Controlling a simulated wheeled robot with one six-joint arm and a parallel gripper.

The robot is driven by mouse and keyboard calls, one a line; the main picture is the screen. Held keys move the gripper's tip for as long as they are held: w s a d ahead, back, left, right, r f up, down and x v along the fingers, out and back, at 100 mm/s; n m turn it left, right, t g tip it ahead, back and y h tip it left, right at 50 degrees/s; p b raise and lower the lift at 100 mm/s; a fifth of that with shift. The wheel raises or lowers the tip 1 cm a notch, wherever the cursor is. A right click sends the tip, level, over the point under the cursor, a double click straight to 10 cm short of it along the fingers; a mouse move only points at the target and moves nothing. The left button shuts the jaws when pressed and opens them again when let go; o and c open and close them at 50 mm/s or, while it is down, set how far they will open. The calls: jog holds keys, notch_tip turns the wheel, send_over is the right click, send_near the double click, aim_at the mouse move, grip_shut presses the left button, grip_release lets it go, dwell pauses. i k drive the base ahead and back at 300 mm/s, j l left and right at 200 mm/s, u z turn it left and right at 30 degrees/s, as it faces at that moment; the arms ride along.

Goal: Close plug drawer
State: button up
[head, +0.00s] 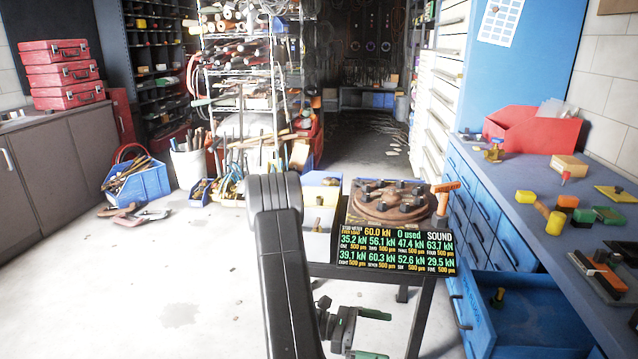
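A blue drawer (481,322) in the workbench at the lower right stands pulled out. A small brass-coloured piece with a dark top (498,297) sits inside it, maybe a plug. A pale bar handle (459,312) is on the drawer's front. No label on it can be read. My gripper (371,335) hangs low at the bottom centre, left of the drawer and apart from it. Its two green-tipped fingers are spread with nothing seen between them. The drawer's near end is cut off by the picture's bottom edge.
A small stand with a readout panel (396,247) and a round wooden board (385,204) stands between my arm and the bench. Other blue drawers (484,212) look shut. Blocks and a red bin (535,135) lie on the benchtop. The floor at left (150,290) is clear.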

aim_at(536, 320)
jog(key=z, duration=1.3)
